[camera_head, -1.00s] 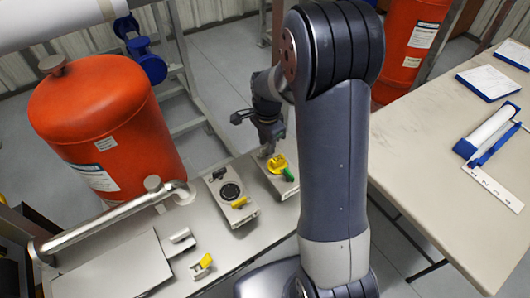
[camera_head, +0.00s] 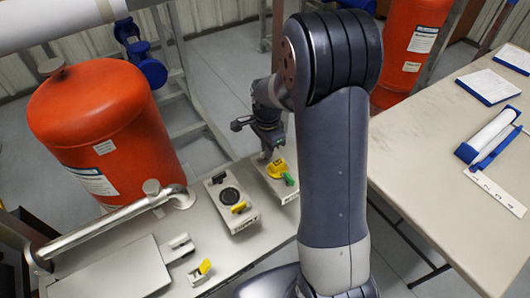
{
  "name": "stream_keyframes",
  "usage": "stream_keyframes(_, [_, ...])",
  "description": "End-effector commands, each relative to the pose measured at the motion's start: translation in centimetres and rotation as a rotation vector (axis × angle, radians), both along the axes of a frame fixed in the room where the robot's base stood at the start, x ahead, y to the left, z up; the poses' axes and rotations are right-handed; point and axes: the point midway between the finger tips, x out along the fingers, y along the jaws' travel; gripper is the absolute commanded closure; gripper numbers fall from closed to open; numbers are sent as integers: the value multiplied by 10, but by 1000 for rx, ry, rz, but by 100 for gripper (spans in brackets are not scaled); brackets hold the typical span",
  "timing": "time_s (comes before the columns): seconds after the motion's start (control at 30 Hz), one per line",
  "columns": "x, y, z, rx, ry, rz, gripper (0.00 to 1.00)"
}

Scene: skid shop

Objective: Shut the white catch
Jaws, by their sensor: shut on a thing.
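A small pale, whitish catch (camera_head: 178,247) lies on the bench beside a flat grey panel at the lower left; it is too small to tell whether it is open or shut. A yellow-and-white piece (camera_head: 201,270) sits just below it. My gripper (camera_head: 269,154) is far from both, at the right-hand box, pointing down and shut on the yellow handle (camera_head: 277,168) there. A green part (camera_head: 288,179) is beside the yellow handle. The fingertips are small and partly hidden by the handle.
A box with a black dial and yellow lever (camera_head: 230,200) stands left of my gripper. A bent metal pipe (camera_head: 110,221) and orange tank (camera_head: 100,125) are at the left. A table (camera_head: 430,170) with papers stands at the right.

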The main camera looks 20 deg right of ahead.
Motion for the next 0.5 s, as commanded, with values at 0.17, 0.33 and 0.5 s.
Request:
stream_keyframes(0.17, [0,0,0,0,0,74,100])
stream_keyframes(0.33, [0,0,0,0,-1,237,100])
stream_keyframes(0.5, [0,0,0,0,-1,302,100])
